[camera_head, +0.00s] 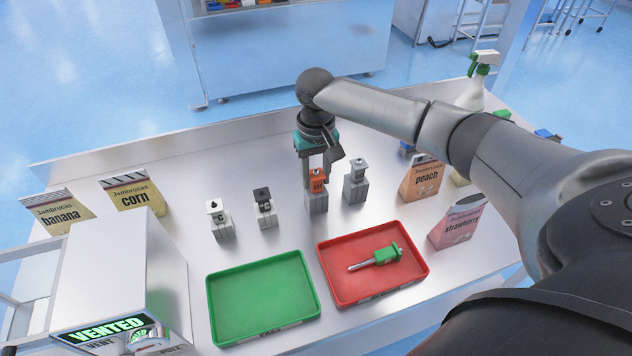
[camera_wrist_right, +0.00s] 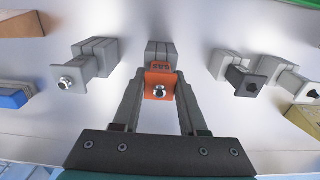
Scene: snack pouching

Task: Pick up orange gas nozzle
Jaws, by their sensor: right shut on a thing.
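The orange gas nozzle (camera_head: 316,180) stands upright in its grey holder block (camera_head: 316,202) in the middle of the table. It also shows in the right wrist view (camera_wrist_right: 159,84), with its round metal tip facing the camera. My right gripper (camera_head: 317,163) comes down over the nozzle from above. In the right wrist view its two fingers (camera_wrist_right: 158,92) lie on either side of the orange body and are shut on it. The nozzle still sits at its holder. My left gripper is in neither view.
Grey (camera_head: 355,182), black (camera_head: 263,207) and white (camera_head: 218,219) nozzles stand on blocks beside it. Pouches stand left and right, and a spray bottle (camera_head: 474,92) at back right.

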